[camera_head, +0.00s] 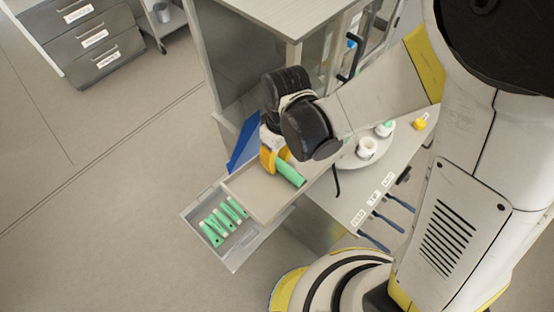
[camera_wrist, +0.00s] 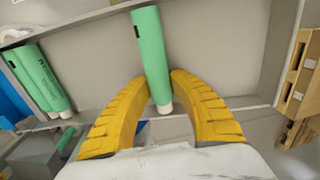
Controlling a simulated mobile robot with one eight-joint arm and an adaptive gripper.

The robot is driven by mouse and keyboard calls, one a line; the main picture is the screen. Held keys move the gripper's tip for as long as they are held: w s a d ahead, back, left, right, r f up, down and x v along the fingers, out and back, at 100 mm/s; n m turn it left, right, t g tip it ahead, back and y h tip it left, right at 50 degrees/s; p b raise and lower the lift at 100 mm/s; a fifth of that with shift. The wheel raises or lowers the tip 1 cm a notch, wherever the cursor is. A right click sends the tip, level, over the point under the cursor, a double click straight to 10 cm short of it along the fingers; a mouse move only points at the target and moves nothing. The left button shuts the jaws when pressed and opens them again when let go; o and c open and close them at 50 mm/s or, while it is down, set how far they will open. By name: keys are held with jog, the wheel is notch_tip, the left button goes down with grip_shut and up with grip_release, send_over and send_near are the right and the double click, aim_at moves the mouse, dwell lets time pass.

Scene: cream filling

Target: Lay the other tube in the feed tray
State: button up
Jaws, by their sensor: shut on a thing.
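My gripper (camera_head: 274,155) is shut on a green tube (camera_head: 290,174), over or in a shallow pale tray (camera_head: 255,192) beside the cabinet. In the wrist view, my yellow fingers (camera_wrist: 158,85) stand on both sides of this tube (camera_wrist: 149,45) near its white cap. The tube points away from me across the grey tray floor (camera_wrist: 95,45). Whether it touches the floor, I cannot tell. Further green tubes (camera_wrist: 40,75) lie side by side at the left of the wrist view; the head view does not clearly show these near the tray.
An open grey drawer (camera_head: 236,262) below the tray holds several green tubes (camera_head: 222,220) with white caps. A blue panel (camera_head: 243,143) stands behind the tray. White containers (camera_head: 367,147) and a yellow item (camera_head: 420,123) stand on the counter at right. Floor at left is clear.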

jog(key=shift+f+b, duration=0.35)
jog(key=o, duration=0.8)
jog(key=shift+o, duration=0.2)
jog(key=shift+r, duration=0.1)
jog(key=shift+r+p, duration=3.05)
jog(key=shift+r, duration=1.4)
